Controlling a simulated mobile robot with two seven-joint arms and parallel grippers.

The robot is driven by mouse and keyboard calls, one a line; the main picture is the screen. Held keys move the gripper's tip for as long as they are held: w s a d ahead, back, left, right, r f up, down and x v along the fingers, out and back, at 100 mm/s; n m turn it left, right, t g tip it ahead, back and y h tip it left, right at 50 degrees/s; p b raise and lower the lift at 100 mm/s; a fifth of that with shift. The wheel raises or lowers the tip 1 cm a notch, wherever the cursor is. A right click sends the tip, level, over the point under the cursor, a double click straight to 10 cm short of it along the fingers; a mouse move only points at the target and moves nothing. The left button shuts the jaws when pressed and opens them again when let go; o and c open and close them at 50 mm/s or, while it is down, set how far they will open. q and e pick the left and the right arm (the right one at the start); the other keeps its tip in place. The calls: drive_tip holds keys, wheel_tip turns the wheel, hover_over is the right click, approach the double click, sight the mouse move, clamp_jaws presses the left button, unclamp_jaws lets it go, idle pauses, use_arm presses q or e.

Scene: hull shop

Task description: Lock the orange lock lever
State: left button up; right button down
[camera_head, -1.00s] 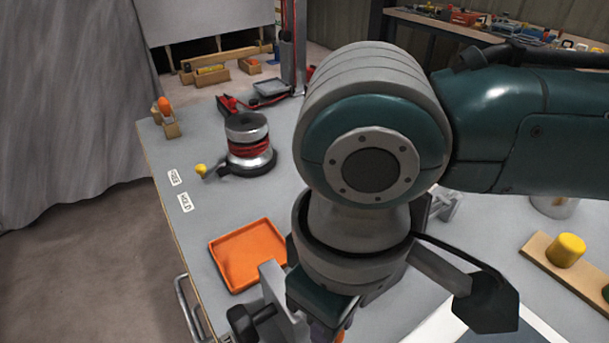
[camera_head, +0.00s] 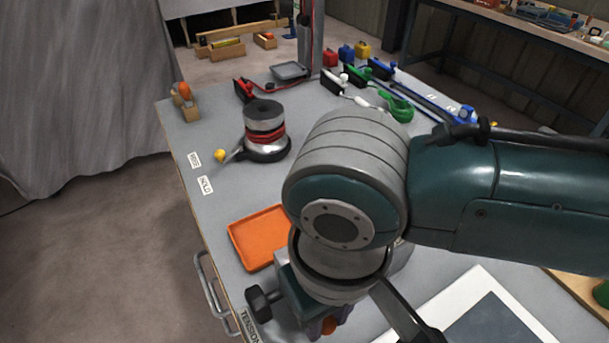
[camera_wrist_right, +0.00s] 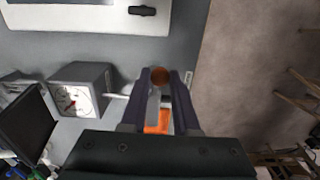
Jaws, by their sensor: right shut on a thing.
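The orange lock lever shows only as a round orange end (camera_wrist_right: 160,76) between my right fingertips in the wrist view. A small orange bit of it (camera_head: 329,325) also shows low in the head view. My right gripper (camera_wrist_right: 162,80) is shut on this orange end. In the head view the right gripper (camera_head: 322,322) points down at the near-left part of the bench, and my wrist hides most of the lever. A pale bar lies between the fingers in the wrist view. How far the lever is turned cannot be told. My left gripper is in neither view.
A black knob (camera_head: 262,303) stands just left of the gripper, near a TENSION label (camera_head: 248,326). An orange tray (camera_head: 242,243) lies behind. A winch drum (camera_head: 264,122) with a yellow-knobbed handle (camera_head: 221,155) stands farther back. A dial box (camera_wrist_right: 78,98) shows in the wrist view.

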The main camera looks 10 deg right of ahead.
sight(325, 322)
drive_tip(key=c, duration=0.7)
unclamp_jaws()
wheel_tip(325, 322, up, 10)
drive_tip(key=shift+p, duration=0.85)
drive_tip(key=shift+a, duration=0.15)
